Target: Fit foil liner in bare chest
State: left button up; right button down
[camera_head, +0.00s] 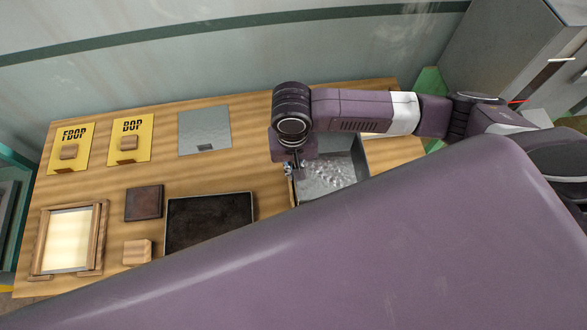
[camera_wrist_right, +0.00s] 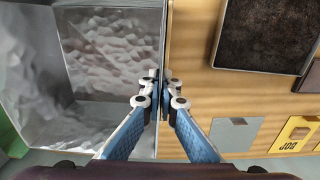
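The chest (camera_head: 362,158) is an open grey box at the right of the table. The crinkled silver foil liner (camera_head: 325,178) shows inside it; the wrist view also shows the crinkled foil (camera_wrist_right: 110,60) filling the left side. My right gripper (camera_head: 293,170) points down at the chest's left wall. In the right wrist view its fingertips (camera_wrist_right: 162,95) are close together, one on each side of the thin upright rim, and look shut on the liner's edge. Whether the chest wall is also between them is hard to tell. My left gripper is out of view.
A dark tray (camera_head: 210,222), a dark square block (camera_head: 144,203), a wooden block (camera_head: 137,252) and a wooden frame (camera_head: 100,238) lie left of the chest. My purple arm hides the front.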

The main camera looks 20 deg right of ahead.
jog(key=shift+r, duration=2.5)
jog(key=shift+f+b, duration=1.3)
jog(key=shift+f, duration=2.35)
jog(key=c, duration=2.1)
grip_release()
jog(key=shift+r, duration=0.3)
notch_tip(320, 180, up, 12)
jog(key=shift+a+f, duration=0.1)
jog(key=shift+f, duration=0.15)
